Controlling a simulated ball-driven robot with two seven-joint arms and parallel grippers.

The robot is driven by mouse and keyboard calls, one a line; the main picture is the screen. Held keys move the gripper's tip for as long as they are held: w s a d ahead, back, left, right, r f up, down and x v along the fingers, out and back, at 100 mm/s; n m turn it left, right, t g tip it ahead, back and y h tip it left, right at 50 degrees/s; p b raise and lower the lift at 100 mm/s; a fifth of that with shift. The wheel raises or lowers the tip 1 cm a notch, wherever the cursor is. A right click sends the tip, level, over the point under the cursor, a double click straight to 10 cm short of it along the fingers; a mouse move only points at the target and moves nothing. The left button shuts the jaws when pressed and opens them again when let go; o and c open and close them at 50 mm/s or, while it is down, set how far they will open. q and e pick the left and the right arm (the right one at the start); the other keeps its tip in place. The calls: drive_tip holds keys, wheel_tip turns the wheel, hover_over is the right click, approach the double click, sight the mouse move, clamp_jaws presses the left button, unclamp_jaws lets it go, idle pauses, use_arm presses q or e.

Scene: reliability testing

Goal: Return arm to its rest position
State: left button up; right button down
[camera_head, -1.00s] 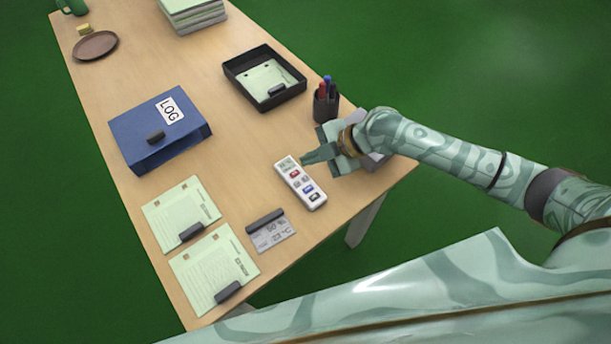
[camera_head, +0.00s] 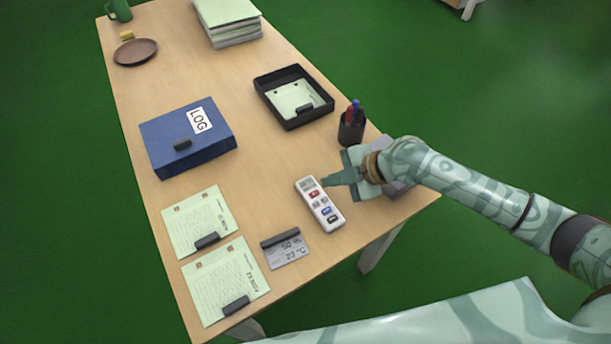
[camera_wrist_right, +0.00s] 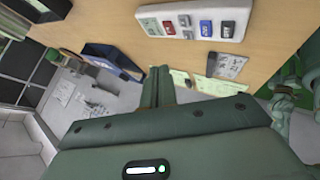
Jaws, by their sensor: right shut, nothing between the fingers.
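My right arm (camera_head: 480,190) comes in from the right edge of the head view and reaches over the table's near right corner. My right gripper (camera_head: 326,181) is shut and empty, with its fingertips beside the upper end of a white remote-like device (camera_head: 319,204) with coloured buttons. I cannot tell whether they touch it. The wrist view shows the closed fingers (camera_wrist_right: 158,88) pointing towards the table, with the device (camera_wrist_right: 195,19) beyond them. A grey object (camera_head: 397,188) is partly hidden behind the gripper. My left gripper is not in view.
On the wooden table (camera_head: 200,85) stand a pen cup (camera_head: 351,131), a black tray (camera_head: 284,121), a blue LOG binder (camera_head: 185,145), clipped sheets (camera_head: 199,222), a card (camera_head: 286,254), a paper stack (camera_head: 235,38) and a brown plate (camera_head: 133,52). Open floor surrounds the table.

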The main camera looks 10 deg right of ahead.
drive_tip(key=s+a+m+h, duration=0.1)
drive_tip(key=s+a+m, duration=0.1)
drive_tip(key=s+a, duration=0.3)
drive_tip(key=s+d+r+m+t+h, duration=0.1)
drive_tip(key=s+d+r+m+h, duration=0.1)
drive_tip(key=s+d+m+h, duration=0.65)
drive_tip(key=s+d+r+m+t+h, duration=0.15)
drive_tip(key=s+d+m+h, duration=0.35)
drive_tip(key=d, duration=0.7)
drive_tip(key=s+a+f+g+y, duration=0.1)
drive_tip(key=s+a+f+y, duration=0.1)
drive_tip(key=f, duration=0.7)
drive_tip(key=s+a+f+g+y, duration=0.1)
drive_tip(key=s+f, duration=0.1)
drive_tip(key=f, duration=0.7)
drive_tip(key=s+a+f+g+y, duration=0.2)
drive_tip(key=f, duration=0.7)
drive_tip(key=s+f+m+g, duration=0.1)
drive_tip(key=s+f, duration=0.6)
drive_tip(key=s, duration=0.3)
drive_tip(key=s+f+m+g+y, duration=0.1)
drive_tip(key=s+f, duration=0.5)
drive_tip(key=s, duration=0.4)
drive_tip(key=shift+d+f, duration=0.25)
drive_tip(key=shift+f, duration=0.1)
